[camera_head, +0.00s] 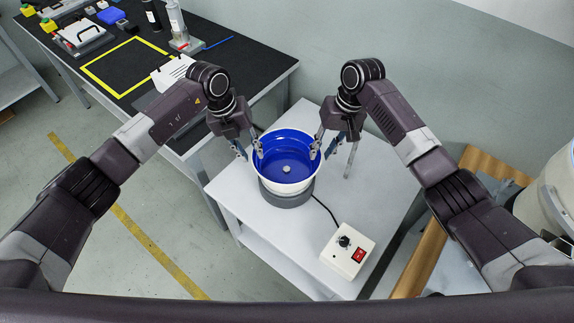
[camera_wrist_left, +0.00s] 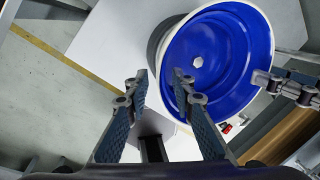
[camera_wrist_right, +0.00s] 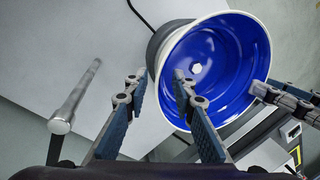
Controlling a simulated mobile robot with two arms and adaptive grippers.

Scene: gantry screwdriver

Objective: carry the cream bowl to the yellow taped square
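The cream bowl (camera_head: 288,187), blue inside with a pale knob at its centre, sits upright on a round grey base (camera_head: 286,200) on a small white table. My left gripper (camera_head: 249,152) is open at the bowl's left rim, one finger inside and one outside; the left wrist view shows a gap between its fingertips (camera_wrist_left: 160,82). My right gripper (camera_head: 322,152) is open at the right rim, placed likewise, with a gap between its fingertips (camera_wrist_right: 160,82). I cannot tell whether either finger touches the rim. The yellow taped square (camera_head: 99,82) is on the black-topped bench at upper left.
A control box (camera_head: 347,250) with a cable is on the white table (camera_head: 240,205).

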